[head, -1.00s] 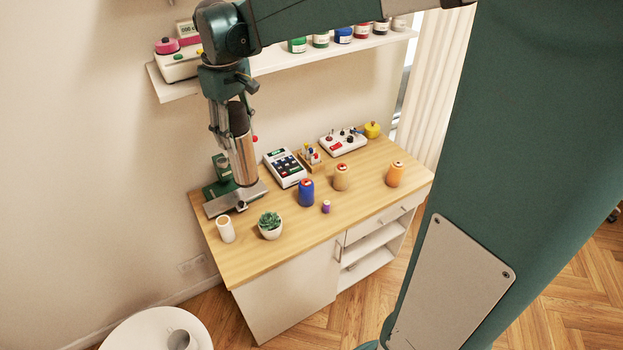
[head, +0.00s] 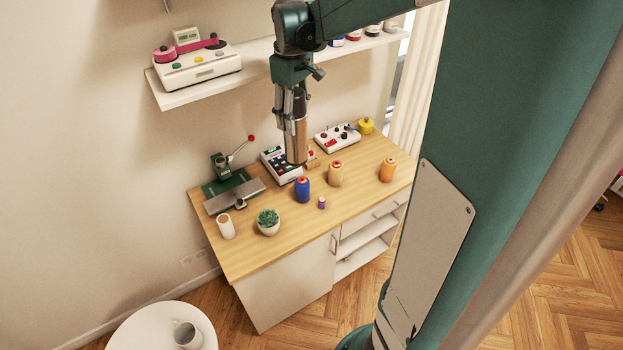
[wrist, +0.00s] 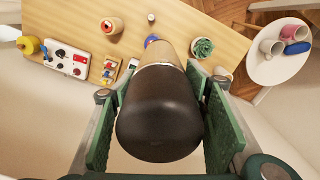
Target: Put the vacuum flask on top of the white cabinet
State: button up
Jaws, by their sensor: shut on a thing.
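The vacuum flask (head: 297,140) is a copper-brown cylinder with a dark end. It hangs upright in my gripper (head: 291,108), which is shut on it. In the wrist view the flask's dark end (wrist: 158,122) faces the camera between the green finger pads, and its far end is partly hidden. The white cabinet (head: 287,288) has a light wooden top (head: 285,235). In the head view the flask appears over the back part of this top, in front of the keypad device; its exact height above it is hard to tell.
On the top stand a green press (head: 232,187), a white cup (head: 226,227), a potted plant (head: 268,222), a blue spool (head: 302,190), tan (head: 335,174) and orange (head: 387,170) spools, a small purple spool (head: 321,203), and a keypad device (head: 273,170). Bare wood lies at front left.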

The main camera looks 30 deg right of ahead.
jog(key=s+d+p, duration=0.4)
jog(key=d, duration=0.8)
jog(key=w+d+f, duration=0.1)
jog(key=d+f, duration=0.3)
jog(key=d, duration=0.7)
jog(key=w+d+f+m+b, duration=0.1)
jog(key=d+f, duration=0.4)
jog(key=d, duration=0.7)
jog(key=w+d+f+b, duration=0.1)
jog(key=w+d+f, duration=0.2)
jog(key=d, duration=0.8)
jog(key=shift+d+f+m, duration=0.25)
jog(key=shift+f+m, duration=0.15)
jog(key=shift+f, duration=0.55)
notch_tip(320, 180, down, 6)
jog(key=shift+f, duration=0.15)
jog(key=shift+f, duration=1.9)
